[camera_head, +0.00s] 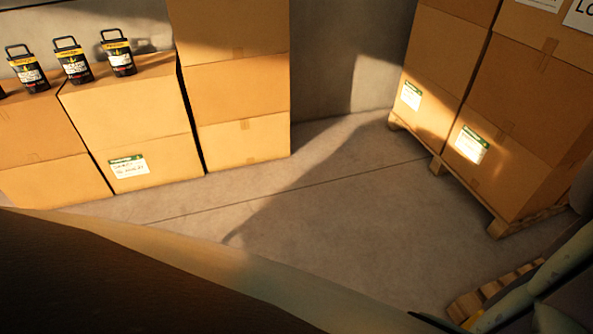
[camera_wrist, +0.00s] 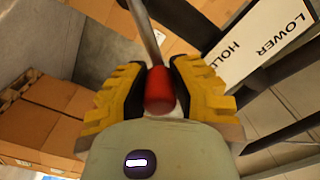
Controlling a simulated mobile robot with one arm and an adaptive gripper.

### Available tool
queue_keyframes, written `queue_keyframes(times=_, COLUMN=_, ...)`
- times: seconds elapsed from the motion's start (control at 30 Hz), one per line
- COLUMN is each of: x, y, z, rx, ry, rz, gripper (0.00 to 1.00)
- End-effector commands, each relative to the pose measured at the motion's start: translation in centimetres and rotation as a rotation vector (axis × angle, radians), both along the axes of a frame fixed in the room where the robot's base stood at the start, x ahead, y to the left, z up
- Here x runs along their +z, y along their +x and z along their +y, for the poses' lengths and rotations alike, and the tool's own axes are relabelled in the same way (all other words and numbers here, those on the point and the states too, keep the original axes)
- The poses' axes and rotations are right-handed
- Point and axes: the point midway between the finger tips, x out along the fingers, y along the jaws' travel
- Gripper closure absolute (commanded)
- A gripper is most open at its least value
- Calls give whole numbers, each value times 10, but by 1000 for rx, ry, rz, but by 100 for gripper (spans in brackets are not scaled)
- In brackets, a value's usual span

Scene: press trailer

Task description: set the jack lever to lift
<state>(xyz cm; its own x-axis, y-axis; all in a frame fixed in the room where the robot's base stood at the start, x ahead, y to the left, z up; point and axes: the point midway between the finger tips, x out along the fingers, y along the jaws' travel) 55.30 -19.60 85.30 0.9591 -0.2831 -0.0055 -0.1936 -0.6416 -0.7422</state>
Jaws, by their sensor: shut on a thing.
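In the wrist view, the jack lever is a thin metal rod (camera_wrist: 147,38) ending in a red knob (camera_wrist: 159,97). My gripper (camera_wrist: 160,78) has yellow ribbed fingers with black pads, one on each side of the knob, and it is shut on the knob. A white sign plate (camera_wrist: 262,44) to the right of the lever reads LOWER and HOLD, tilted and upside down. No LIFT marking shows in the part in view.
In the head view, stacked cardboard boxes (camera_head: 130,105) stand at the left, with several black and yellow canisters (camera_head: 73,62) on top. More boxes (camera_head: 505,120) stand on a pallet (camera_head: 437,168) at the right. The concrete floor (camera_head: 330,190) between them is clear. Dark beams (camera_wrist: 275,72) run near my gripper.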

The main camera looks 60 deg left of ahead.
Motion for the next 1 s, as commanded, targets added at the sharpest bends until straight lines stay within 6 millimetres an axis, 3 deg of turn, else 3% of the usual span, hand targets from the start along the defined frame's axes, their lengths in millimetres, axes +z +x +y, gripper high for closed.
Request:
queue_keyframes(times=0.57, x=-3, y=0, z=1, rx=2, ry=36, rz=-6, gripper=100)
queue_keyframes(times=0.6, x=-3, y=0, z=1, rx=2, ry=36, rz=-6, gripper=74)
queue_keyframes(times=0.9, x=-2, y=0, z=1, rx=1, ry=34, rz=-7, gripper=43)
queue_keyframes(times=1.0, x=-2, y=0, z=0, rx=2, ry=34, rz=-8, gripper=43)
